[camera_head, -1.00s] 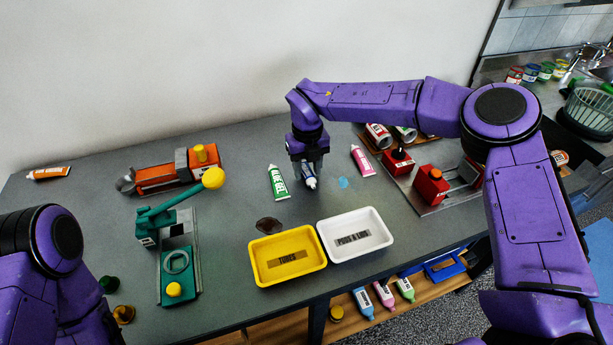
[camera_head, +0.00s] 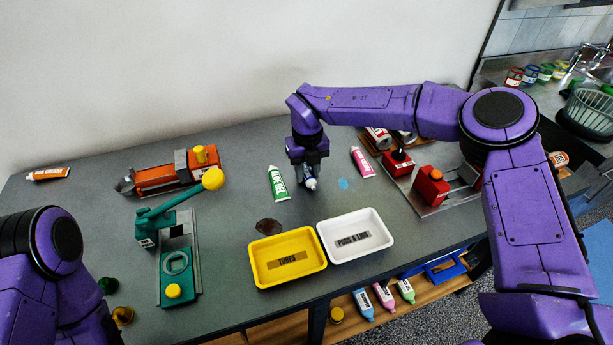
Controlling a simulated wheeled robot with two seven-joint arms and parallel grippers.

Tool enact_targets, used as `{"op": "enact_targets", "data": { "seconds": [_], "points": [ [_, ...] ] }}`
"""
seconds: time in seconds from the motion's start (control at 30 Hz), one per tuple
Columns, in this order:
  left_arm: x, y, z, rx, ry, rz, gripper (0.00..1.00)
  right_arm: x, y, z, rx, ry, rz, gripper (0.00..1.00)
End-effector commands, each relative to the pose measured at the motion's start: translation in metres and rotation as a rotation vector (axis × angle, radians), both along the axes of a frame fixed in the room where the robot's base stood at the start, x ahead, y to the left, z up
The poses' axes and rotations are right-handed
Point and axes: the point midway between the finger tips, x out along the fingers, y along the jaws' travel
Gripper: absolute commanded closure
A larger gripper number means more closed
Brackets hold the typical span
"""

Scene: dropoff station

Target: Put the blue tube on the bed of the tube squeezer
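The blue tube (camera_head: 311,183) lies on the grey table right of the green tube, mostly hidden under my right gripper (camera_head: 309,180). Its pale end shows below the fingers. The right gripper points down with its fingers at the tube; I cannot tell whether they are closed on it. Left of centre stand an orange device with a grey upright block (camera_head: 163,178) and a teal device with a yellow-knobbed lever (camera_head: 180,272). I cannot tell for sure which is the tube squeezer. My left arm shows at the lower left; its gripper is out of view.
A green tube (camera_head: 278,184) and a pink tube (camera_head: 362,162) lie beside the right gripper. A yellow tray (camera_head: 258,276) and a white tray (camera_head: 333,256) stand at the front. A red device (camera_head: 431,186) is at right. An orange tube (camera_head: 48,174) lies far left.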

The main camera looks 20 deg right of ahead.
Motion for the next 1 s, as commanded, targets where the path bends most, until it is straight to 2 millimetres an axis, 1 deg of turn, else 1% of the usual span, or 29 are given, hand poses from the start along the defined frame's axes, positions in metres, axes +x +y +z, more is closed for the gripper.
{"op": "enact_targets", "data": {
  "seconds": [0.17, 0.27, 0.77, 1.0],
  "points": [
    [0.000, 0.000, 0.000, 0.000, 0.000, 0.000, 0.57, 0.000, 0.000, 0.000, 0.000, 0.000, 0.000, 0.82],
    [0.000, 0.000, 0.003, 0.000, 0.000, 0.000, 0.57, 0.000, 0.000, 0.004, 0.000, -0.001, 0.000, 0.82],
    [0.000, 0.000, 0.039, 0.000, 0.000, 0.000, 0.57, 0.000, 0.000, 0.051, 0.000, -0.001, 0.000, 0.82],
    [0.000, 0.000, 0.038, 0.000, 0.000, 0.000, 0.57, 0.000, 0.000, 0.050, 0.000, -0.001, 0.000, 0.82]
  ]
}}
